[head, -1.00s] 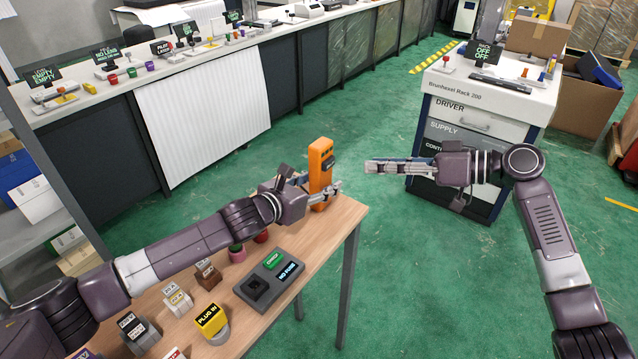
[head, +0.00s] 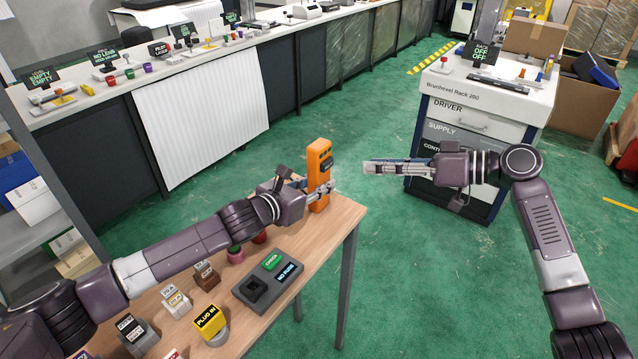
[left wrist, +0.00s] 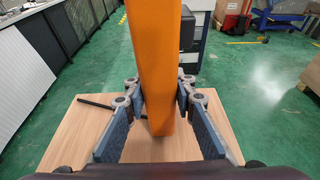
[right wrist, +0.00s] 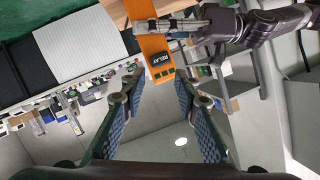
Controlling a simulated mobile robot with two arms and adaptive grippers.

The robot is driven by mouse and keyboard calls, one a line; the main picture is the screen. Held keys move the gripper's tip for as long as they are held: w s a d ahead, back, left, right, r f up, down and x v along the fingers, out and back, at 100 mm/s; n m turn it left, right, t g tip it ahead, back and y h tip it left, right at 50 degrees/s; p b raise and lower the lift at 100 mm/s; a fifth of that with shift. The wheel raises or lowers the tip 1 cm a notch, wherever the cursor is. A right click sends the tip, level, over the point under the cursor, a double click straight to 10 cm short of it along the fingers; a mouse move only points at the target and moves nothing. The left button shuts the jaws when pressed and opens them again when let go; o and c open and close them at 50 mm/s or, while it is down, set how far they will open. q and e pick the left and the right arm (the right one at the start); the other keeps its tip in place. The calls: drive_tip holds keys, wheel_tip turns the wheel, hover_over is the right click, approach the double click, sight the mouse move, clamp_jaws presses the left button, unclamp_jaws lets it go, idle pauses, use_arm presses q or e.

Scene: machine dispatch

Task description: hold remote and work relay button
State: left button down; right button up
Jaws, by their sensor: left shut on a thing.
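The left wrist view shows the remote (left wrist: 157,60) between both fingers.
The wooden table (head: 325,235) holds a grey box with a green CHECK sign (head: 268,280), a yellow PLUG IN block (head: 210,322) and several small labelled items. Green floor (head: 400,260) is clear right of the table.

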drive_tip(key=shift+c, duration=0.6)
clamp_jaws()
idle(1.0)
